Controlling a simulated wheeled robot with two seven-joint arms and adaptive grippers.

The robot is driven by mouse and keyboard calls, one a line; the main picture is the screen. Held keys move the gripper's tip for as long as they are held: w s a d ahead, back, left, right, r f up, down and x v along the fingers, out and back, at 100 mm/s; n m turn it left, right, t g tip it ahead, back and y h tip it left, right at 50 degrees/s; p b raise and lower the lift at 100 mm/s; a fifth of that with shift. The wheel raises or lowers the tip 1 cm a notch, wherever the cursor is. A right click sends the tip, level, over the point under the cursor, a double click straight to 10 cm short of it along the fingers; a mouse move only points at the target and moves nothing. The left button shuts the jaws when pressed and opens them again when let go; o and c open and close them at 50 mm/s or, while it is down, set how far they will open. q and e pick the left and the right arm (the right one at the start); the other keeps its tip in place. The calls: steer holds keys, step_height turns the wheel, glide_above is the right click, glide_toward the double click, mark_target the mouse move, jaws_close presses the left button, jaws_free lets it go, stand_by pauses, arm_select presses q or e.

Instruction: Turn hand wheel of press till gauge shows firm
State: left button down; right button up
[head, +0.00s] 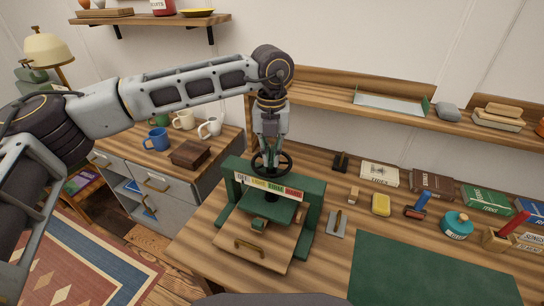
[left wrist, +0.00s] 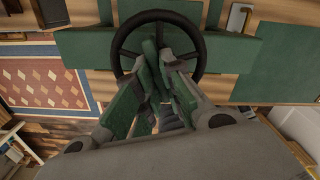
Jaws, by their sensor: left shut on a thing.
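The green press (head: 314,205) stands on the plank bench, with a black hand wheel (head: 287,163) on top. A strip gauge (head: 268,186) with several coloured, worded bands runs across its front beam; the lettering is tiny and I cannot tell which band is marked. My left gripper (head: 270,150) points straight down into the wheel from above. In the left wrist view its fingers (left wrist: 158,62) are shut on the middle of the hand wheel (left wrist: 202,50), inside the black rim. The fingers hide part of the hub and spokes. My right gripper is not in view.
A wooden board with a handle (head: 240,247) lies at the press's base. Right of it lie a small trowel-like tool (head: 337,222), a yellow block (head: 381,205), a teal round pot (head: 457,225) and several boxes. A green mat (head: 430,270) is bare. Mugs (head: 157,139) stand on the left cabinet.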

arm_select(q)
steer(key=shift+m+b, duration=0.35)
steer(key=shift+m, duration=1.55)
steer(key=shift+a+m+b, duration=0.15)
steer(key=shift+m+b, duration=0.25)
steer(key=shift+m, duration=1.4)
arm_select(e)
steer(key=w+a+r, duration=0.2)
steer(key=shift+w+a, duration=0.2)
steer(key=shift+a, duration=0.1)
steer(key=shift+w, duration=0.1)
